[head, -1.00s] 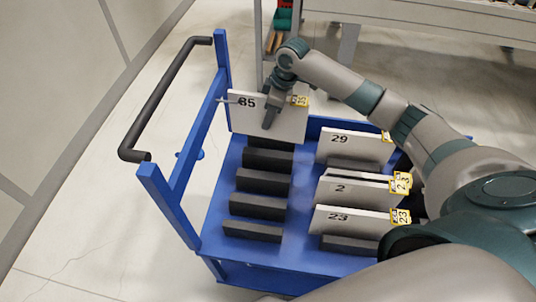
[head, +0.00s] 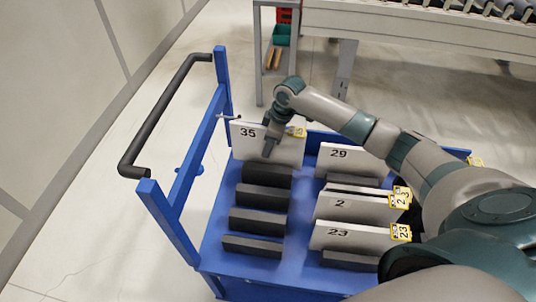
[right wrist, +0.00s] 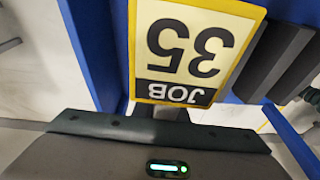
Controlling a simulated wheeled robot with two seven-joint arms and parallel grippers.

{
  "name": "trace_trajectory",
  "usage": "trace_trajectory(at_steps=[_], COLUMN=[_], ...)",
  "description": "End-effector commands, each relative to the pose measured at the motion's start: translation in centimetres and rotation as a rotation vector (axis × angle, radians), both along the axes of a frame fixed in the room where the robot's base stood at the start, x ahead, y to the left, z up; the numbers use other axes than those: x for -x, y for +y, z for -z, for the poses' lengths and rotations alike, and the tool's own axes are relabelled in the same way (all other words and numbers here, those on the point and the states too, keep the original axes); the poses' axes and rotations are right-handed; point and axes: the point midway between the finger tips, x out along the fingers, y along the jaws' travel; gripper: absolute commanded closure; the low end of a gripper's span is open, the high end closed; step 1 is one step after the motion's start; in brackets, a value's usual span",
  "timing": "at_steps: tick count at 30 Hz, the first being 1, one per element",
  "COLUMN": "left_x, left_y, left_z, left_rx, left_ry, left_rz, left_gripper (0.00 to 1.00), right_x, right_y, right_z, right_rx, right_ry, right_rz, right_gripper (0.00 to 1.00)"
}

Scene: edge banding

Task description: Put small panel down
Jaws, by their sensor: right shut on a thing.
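The small panel (head: 290,152) is a white upright board marked 35, at the far left of the blue cart (head: 214,238). My right gripper (head: 268,147) is shut on it, with its fingers over the front face. The panel hides the farthest black slot block of the left row, so I cannot tell whether its lower edge is seated. In the right wrist view, the panel's yellow-edged label (right wrist: 190,47) reads JOB 35 upside down. My left gripper is not in view.
Several empty black slot blocks (head: 257,222) run nearer along the left row. Panels marked 29 (head: 350,160), 2 (head: 355,211) and 23 (head: 350,240) stand in the right row. The cart's blue frame with a black handle (head: 165,115) rises at left. A roller conveyor (head: 400,22) stands behind.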

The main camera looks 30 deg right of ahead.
Motion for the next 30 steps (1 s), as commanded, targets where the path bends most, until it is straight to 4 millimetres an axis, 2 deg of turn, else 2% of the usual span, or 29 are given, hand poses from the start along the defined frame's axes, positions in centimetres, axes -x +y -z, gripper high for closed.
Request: trace_trajectory(at_steps=[4,13,26,27,28,30], left_x=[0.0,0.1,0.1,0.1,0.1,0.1], left_y=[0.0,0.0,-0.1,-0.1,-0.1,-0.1], left_z=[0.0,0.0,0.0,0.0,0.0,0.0], left_rx=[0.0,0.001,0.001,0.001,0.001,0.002], left_ry=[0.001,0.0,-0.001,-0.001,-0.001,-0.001], left_rz=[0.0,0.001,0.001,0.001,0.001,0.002], left_gripper=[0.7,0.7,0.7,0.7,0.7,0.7], right_x=[0.0,0.0,0.0,0.1,0.1,0.1], right_y=[0.0,0.1,0.0,0.0,0.0,0.0], right_z=[0.4,3.5,4.0,4.1,4.1,4.1], right_rx=[-0.001,0.0,-0.001,0.0,0.0,0.0], right_ry=[0.0,0.0,0.001,0.003,0.003,0.003], right_rz=[0.001,0.0,0.0,0.0,-0.001,-0.001], right_gripper=[1.0,1.0,1.0,0.84,0.79,0.79])
